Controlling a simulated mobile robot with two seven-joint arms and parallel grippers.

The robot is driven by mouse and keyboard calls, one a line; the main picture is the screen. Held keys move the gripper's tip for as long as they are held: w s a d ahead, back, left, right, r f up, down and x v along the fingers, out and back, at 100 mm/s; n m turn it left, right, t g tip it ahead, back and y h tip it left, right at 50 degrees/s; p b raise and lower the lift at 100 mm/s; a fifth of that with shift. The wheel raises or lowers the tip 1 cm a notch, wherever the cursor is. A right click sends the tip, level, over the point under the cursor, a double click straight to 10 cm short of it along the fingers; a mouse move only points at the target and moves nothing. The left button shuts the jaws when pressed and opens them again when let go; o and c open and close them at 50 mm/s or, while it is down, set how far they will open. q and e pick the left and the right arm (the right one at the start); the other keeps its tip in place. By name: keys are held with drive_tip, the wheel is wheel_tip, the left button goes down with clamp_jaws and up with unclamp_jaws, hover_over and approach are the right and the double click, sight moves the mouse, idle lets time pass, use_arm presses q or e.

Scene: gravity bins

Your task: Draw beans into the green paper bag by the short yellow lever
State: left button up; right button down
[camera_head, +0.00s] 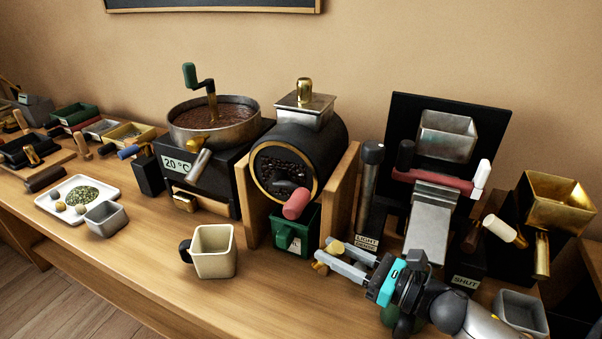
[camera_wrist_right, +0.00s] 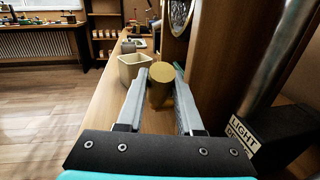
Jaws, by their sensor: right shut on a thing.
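My right gripper (camera_head: 326,252) reaches in from the lower right, low in front of the wooden stand. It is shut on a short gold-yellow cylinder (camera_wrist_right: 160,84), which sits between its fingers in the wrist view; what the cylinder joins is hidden. I cannot tell whether it is the short yellow lever. Dark beans (camera_head: 284,168) show behind the round window of the black drum (camera_head: 330,140). A green container (camera_head: 291,228) with a small label stands under the drum. I cannot make out a green paper bag for certain. My left gripper is not in view.
A cream mug (camera_head: 214,252) stands on the counter left of the gripper. A grey chute (camera_head: 430,225) and a dark block labelled SHUT (camera_head: 466,281) stand close to the right arm. A grey bin (camera_head: 520,312) is at lower right. The counter's front edge is clear left of the gripper.

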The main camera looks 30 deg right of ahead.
drive_tip(key=shift+s+d+f+b, duration=0.2)
drive_tip(key=shift+d+f+b, duration=0.05)
drive_tip(key=shift+f+b, duration=0.4)
drive_tip(key=shift+r, duration=0.15)
drive_tip(key=shift+w+a+r+p, duration=0.2)
drive_tip(key=shift+a+r+p, duration=0.2)
drive_tip(key=shift+r+p, duration=0.25)
drive_tip(key=shift+w+r+t, duration=0.1)
drive_tip(key=shift+w+t, duration=0.1)
drive_tip(key=shift+t, duration=0.1)
drive_tip(key=shift+w+a, duration=0.1)
drive_tip(key=shift+a, duration=0.15)
drive_tip(key=shift+w+r+p, duration=0.15)
drive_tip(key=shift+r+p, duration=0.1)
drive_tip(key=shift+p, duration=0.15)
drive_tip(key=shift+w+a+f+p, duration=0.1)
drive_tip(key=shift+p, duration=0.25)
drive_tip(key=shift+c, duration=2)
unclamp_jaws()
drive_tip(key=shift+f, duration=0.15)
